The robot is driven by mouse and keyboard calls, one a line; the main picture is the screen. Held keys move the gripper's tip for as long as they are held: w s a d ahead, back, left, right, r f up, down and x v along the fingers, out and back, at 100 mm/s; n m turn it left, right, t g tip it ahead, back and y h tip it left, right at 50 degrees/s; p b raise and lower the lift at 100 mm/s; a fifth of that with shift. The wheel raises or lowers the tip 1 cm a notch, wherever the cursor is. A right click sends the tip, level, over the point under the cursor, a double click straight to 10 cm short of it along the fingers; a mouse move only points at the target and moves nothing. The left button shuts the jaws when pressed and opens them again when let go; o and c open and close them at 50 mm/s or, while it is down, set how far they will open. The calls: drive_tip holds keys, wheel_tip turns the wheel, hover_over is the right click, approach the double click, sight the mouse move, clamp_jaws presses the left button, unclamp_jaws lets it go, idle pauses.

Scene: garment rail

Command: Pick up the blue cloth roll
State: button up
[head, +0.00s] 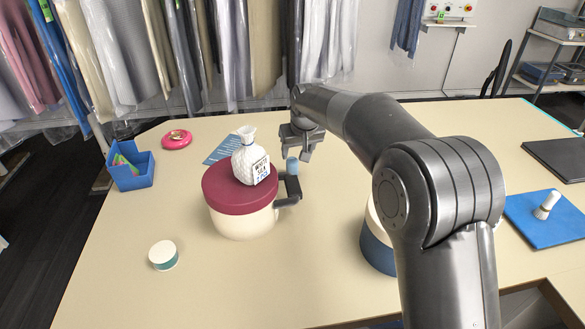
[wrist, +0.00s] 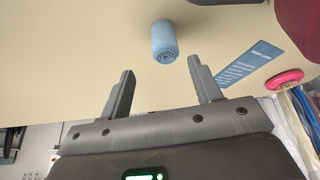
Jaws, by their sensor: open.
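The blue cloth roll (head: 292,166) is a small cylinder on the table, just right of the pot with the dark red lid. Its lower part is hidden in the head view behind a dark handle-like part. In the wrist view the roll (wrist: 164,43) shows its spiral end and lies beyond the fingertips, in line with the gap between them. My gripper (head: 301,152) is close to the roll, on its far side in the head view. In the wrist view my gripper (wrist: 163,72) is open, with nothing between its fingers.
The cream pot (head: 243,222) with its dark red lid (head: 222,192) carries a white bag-like bottle (head: 246,165). The front middle is clear.

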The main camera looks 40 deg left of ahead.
sight(293, 161)
drive_tip(key=x, duration=0.2)
drive_tip(key=shift+w+a+f, duration=0.1)
drive_tip(key=shift+f, duration=0.1)
drive_tip(key=x, duration=0.5)
drive_tip(key=shift+s+a+f, duration=0.2)
drive_tip(key=shift+s, duration=0.1)
drive_tip(key=c, duration=1)
